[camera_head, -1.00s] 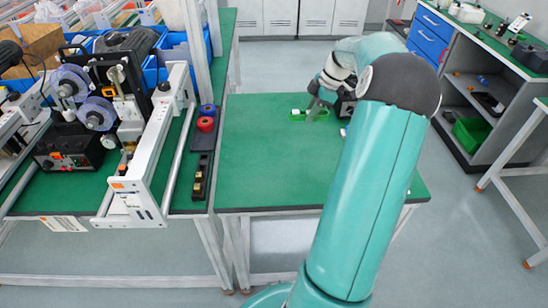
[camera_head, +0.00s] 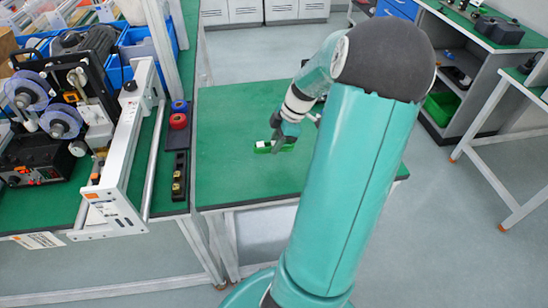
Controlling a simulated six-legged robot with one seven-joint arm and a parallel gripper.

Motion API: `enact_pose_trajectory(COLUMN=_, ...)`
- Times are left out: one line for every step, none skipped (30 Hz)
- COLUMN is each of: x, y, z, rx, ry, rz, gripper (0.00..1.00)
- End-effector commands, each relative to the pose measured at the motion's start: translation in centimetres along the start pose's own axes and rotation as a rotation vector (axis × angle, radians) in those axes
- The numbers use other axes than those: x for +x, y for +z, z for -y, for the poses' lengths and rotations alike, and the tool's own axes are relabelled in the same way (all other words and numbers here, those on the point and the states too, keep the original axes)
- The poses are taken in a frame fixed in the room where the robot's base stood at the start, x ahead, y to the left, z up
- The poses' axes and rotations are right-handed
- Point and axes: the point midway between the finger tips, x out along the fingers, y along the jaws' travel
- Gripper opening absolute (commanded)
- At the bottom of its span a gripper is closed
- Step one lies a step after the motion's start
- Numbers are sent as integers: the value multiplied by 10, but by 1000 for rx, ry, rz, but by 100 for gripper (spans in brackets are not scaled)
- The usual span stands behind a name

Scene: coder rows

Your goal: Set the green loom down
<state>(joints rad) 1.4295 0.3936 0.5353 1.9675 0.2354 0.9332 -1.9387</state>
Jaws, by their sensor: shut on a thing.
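My gripper (camera_head: 281,143) is over the middle table, seen small and partly covered by my own arm. It is shut on the green loom (camera_head: 262,148), a small bright green piece with a white part, of which the left end shows best. The loom is at or just above the green top of the table (camera_head: 235,110); I cannot tell whether it touches. My arm hides the right part of the tabletop.
A coder machine (camera_head: 75,120) with reels and a white rail stands on the left table. Red and blue rolls (camera_head: 178,121) sit on a dark strip at that table's edge. The middle table's left and front parts are clear. A shelf unit with a green bin (camera_head: 441,107) stands at right.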

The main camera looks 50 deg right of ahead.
Motion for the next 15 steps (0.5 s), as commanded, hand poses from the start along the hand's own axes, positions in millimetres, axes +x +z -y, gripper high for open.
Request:
enact_pose_trajectory(x=6, y=0, z=5, rx=0, ry=-2, rz=-1, gripper=2)
enact_pose_trajectory(x=9, y=0, z=6, rx=0, ry=-1, rz=0, gripper=2)
enact_pose_trajectory(x=12, y=0, z=8, rx=0, ry=-1, rz=0, gripper=2)
enact_pose_trajectory(x=13, y=0, z=9, rx=0, ry=-1, rz=0, gripper=2)
enact_pose_trajectory(x=15, y=1, z=10, rx=0, ry=-1, rz=-1, gripper=2)
enact_pose_trajectory(x=19, y=1, z=12, rx=-1, ry=-1, rz=-1, gripper=2)
enact_pose_trajectory(x=22, y=1, z=15, rx=0, ry=-1, rz=-1, gripper=2)
enact_pose_trajectory(x=26, y=1, z=18, rx=0, ry=-3, rz=-1, gripper=2)
enact_pose_trajectory(x=33, y=4, z=16, rx=0, ry=-3, rz=-3, gripper=2)
enact_pose_trajectory(x=37, y=6, z=16, rx=-1, ry=-3, rz=-2, gripper=2)
enact_pose_trajectory(x=42, y=8, z=16, rx=-1, ry=-3, rz=-2, gripper=2)
enact_pose_trajectory(x=46, y=10, z=15, rx=-1, ry=-2, rz=-2, gripper=2)
enact_pose_trajectory(x=49, y=11, z=15, rx=-2, ry=-2, rz=-1, gripper=2)
enact_pose_trajectory(x=50, y=12, z=15, rx=-2, ry=-1, rz=-1, gripper=2)
enact_pose_trajectory(x=52, y=12, z=15, rx=-2, ry=-1, rz=-1, gripper=2)
